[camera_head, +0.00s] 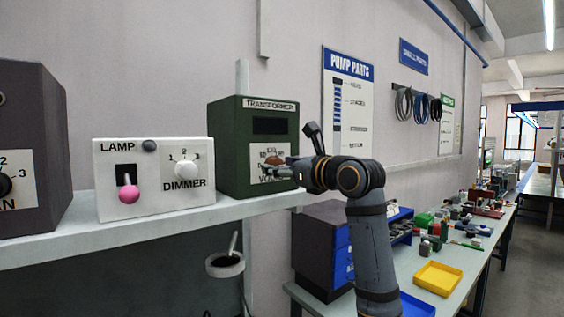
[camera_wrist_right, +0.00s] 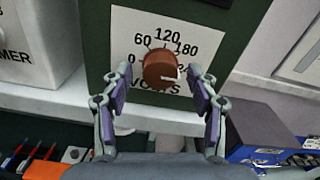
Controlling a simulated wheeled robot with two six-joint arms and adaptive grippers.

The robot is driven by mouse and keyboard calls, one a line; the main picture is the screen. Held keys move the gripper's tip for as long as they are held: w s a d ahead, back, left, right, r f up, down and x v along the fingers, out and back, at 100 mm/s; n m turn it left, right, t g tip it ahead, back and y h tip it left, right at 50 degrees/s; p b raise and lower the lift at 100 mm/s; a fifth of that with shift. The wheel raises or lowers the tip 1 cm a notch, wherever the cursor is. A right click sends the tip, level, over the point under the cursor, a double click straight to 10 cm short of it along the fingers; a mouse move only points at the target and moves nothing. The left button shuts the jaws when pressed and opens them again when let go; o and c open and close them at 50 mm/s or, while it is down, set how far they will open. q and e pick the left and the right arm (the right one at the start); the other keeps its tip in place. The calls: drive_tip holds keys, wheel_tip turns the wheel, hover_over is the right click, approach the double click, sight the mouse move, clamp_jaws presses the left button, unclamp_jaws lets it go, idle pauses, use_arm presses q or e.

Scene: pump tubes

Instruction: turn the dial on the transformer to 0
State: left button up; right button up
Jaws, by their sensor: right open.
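The green transformer (camera_head: 228,150) stands on the shelf with a dark display window and a white scale plate. Its brown round dial (camera_head: 272,161) is partly hidden by my right gripper (camera_head: 287,172) in the head view. In the right wrist view the dial (camera_wrist_right: 158,64) is plain, with 0, 60, 120 and 180 around it. A pale mark shows on its lower right side, away from the 0 at the left. My right gripper (camera_wrist_right: 161,74) is open, one finger on each side of the dial, with gaps visible; contact is not apparent. My left gripper is out of view.
A white lamp dimmer box (camera_head: 152,207) with a pink-knobbed lever stands left of the transformer on the shelf (camera_head: 110,238). A dark box is at the far left. Below right, a workbench holds a blue-fronted cabinet (camera_head: 318,240) and a yellow tray (camera_head: 438,278).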

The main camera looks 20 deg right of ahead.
drive_tip(key=shift+s, duration=0.1)
drive_tip(key=shift+c, duration=0.8)
drive_tip(key=c, duration=1)
